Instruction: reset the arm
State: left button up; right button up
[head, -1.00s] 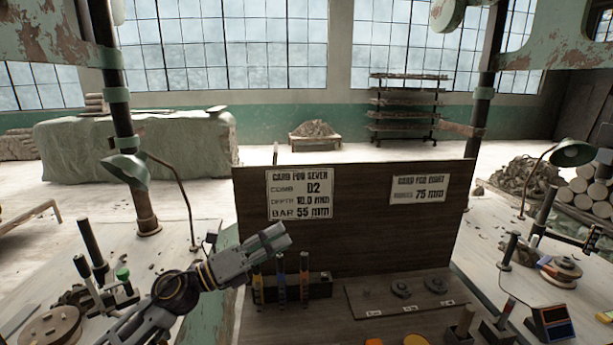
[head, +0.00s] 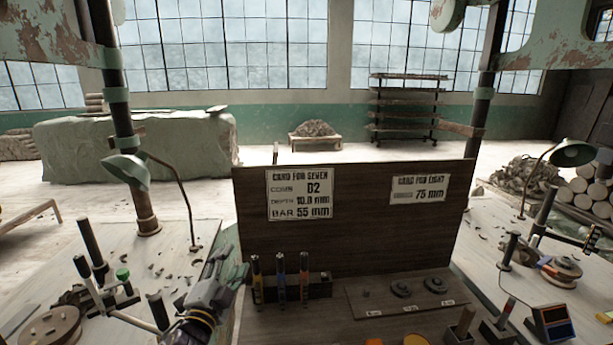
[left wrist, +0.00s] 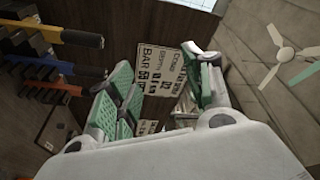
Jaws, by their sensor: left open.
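My left gripper (head: 226,264) is raised over the left part of the bench, just left of the tool rack, its green-padded fingers pointing up. In the left wrist view the gripper (left wrist: 160,88) is open, with nothing between its fingers. The card for seven (head: 299,195) shows behind the fingers there, turned on its side. My right gripper is in neither view.
A small rack (head: 320,285) with three upright coloured-handled tools stands close right of my left gripper. A dark upright board (head: 350,240) rises behind it. A green lamp (head: 128,168) and a post (head: 90,243) stand left. Clay trimmings litter the left table.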

pick_arm(q)
jog(key=s+a+f+n+g+y, duration=0.2)
jog(key=s+f+n+g, duration=0.25)
jog(key=f, duration=0.45)
jog(key=s+a+f+n+g+y, duration=0.2)
jog(key=s+a+f+n+g, duration=0.15)
jog(key=s+f, duration=0.35)
jog(key=s+d+f+n+g+h, duration=0.2)
jog(key=s+f+n+g, duration=0.2)
jog(key=s+f+g, duration=0.65)
jog(key=s+a+f+t, duration=0.1)
jog(key=s+f, duration=0.2)
jog(key=f, duration=1.3)
jog(key=s+f+t, duration=0.1)
jog(key=s+f, duration=0.3)
jog(key=f, duration=1.3)
jog(key=s+a+f, duration=0.3)
jog(key=s+f, duration=0.6)
jog(key=s, duration=0.1)
jog(key=s+a+f+g+y, duration=0.1)
jog(key=s+a+f, duration=0.2)
jog(key=s+f, duration=0.7)
jog(key=shift+s+f+m, duration=0.2)
jog(key=shift+s+m, duration=0.1)
jog(key=shift+s, duration=0.3)
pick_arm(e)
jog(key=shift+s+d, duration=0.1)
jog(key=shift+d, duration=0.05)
